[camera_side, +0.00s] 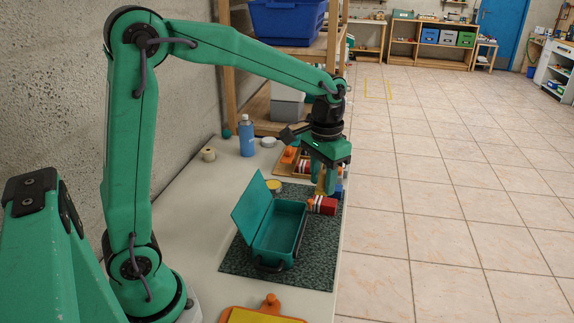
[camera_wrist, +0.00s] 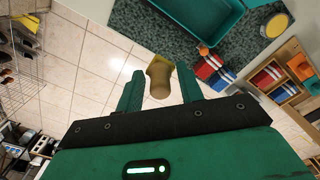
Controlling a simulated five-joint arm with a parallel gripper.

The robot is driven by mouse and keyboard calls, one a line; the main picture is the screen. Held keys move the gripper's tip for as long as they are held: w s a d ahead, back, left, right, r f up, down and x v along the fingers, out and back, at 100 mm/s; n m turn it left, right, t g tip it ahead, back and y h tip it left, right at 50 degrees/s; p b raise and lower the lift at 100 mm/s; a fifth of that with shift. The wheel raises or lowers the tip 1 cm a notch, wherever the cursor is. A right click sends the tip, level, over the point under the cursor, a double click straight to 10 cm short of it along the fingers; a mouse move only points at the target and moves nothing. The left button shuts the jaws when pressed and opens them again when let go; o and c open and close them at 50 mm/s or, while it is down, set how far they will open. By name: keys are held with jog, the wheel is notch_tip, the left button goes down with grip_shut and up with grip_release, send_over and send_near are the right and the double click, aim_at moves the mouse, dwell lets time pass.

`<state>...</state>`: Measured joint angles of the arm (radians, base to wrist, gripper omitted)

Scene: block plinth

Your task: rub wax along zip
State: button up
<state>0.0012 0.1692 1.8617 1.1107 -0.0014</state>
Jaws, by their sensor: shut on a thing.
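My gripper (camera_wrist: 159,72) is shut on a tan, rounded piece with a yellow end, perhaps the wax (camera_wrist: 159,85). In the side view my gripper (camera_side: 325,184) points down above the far right part of the dark mat, and the yellowish piece shows between its fingers. An open teal case (camera_side: 277,232) lies on the mat to the left and nearer the camera, its lid (camera_side: 252,208) tilted up at the left. The case also shows at the top of the wrist view (camera_wrist: 200,14). The held piece is apart from the case. I cannot make out a zip.
Red and blue striped items (camera_wrist: 211,73) lie by the mat's edge near my gripper. A yellow round tin (camera_side: 273,185), a blue bottle (camera_side: 247,136) and a wooden tray (camera_wrist: 283,78) stand around. An orange-handled board (camera_side: 262,314) lies at the front. The table edge is close on the right.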

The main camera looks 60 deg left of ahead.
jog(key=shift+s, duration=0.1)
jog(key=s+f, duration=0.4)
jog(key=s, duration=0.2)
jog(key=shift+f, duration=0.2)
jog(key=shift+s, duration=0.1)
